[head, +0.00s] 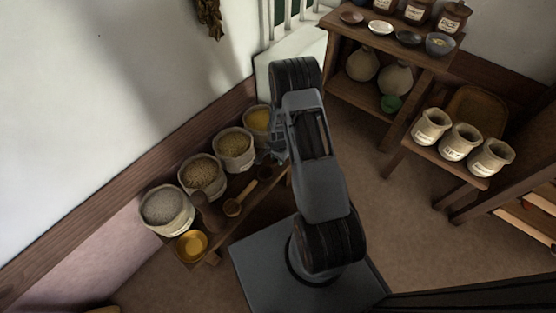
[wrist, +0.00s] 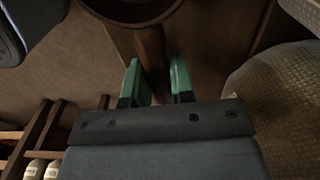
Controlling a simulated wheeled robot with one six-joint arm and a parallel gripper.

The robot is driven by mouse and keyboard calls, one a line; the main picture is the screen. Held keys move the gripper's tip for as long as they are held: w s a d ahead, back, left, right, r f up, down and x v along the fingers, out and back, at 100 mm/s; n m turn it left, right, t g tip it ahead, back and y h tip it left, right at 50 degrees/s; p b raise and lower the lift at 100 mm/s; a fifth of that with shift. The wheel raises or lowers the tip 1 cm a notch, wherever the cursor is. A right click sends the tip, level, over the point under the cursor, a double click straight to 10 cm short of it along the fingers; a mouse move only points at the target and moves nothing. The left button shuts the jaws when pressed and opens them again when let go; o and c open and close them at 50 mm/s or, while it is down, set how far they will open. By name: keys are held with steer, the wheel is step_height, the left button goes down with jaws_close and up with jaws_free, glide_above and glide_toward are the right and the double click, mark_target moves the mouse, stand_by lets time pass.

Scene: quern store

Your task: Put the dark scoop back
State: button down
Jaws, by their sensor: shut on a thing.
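The dark scoop (head: 232,208) shows in the head view as a brown round bowl with a handle, over the low bench beside the sacks. In the wrist view its bowl rim (wrist: 128,22) is at the top edge, cut off by the frame. Its handle (wrist: 150,45) runs down between the green fingertips. My gripper (wrist: 154,82) is shut on this handle. In the head view my gripper (head: 271,155) is partly hidden by my arm, near the right end of the bench. I cannot tell whether the scoop touches the bench.
Several open sacks of grain (head: 166,209) line the wall behind the low bench (head: 222,238). A brown wooden tool (head: 208,212) and a yellow bowl (head: 191,246) are at its left end. A shelf (head: 390,55) and a stool with three jars (head: 460,141) stand right. Floor between is clear.

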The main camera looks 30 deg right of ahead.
steer(key=shift+f, duration=0.15)
steer(key=c, duration=1)
jaws_free()
step_height(320, 180, up, 12)
steer(key=f+p, duration=0.1)
steer(key=p, duration=0.3)
step_height(320, 180, up, 10)
steer(key=n, duration=0.3)
glide_above(274, 161)
steer(key=s+a+r+n+t, duration=0.1)
steer(key=s+a+r+n, duration=0.1)
steer(key=s+r, duration=0.3)
steer(key=s+a+r+n+t, duration=0.1)
steer(key=s+a+r+n, duration=0.1)
steer(key=s+r+n, duration=0.2)
steer(key=s+a+r+n, duration=0.3)
steer(key=s+r, duration=0.3)
steer(key=r, duration=0.3)
steer(key=shift+s+a+r+n+t, duration=0.1)
steer(key=shift+r+n+t, duration=0.1)
steer(key=shift+n+t, duration=0.25)
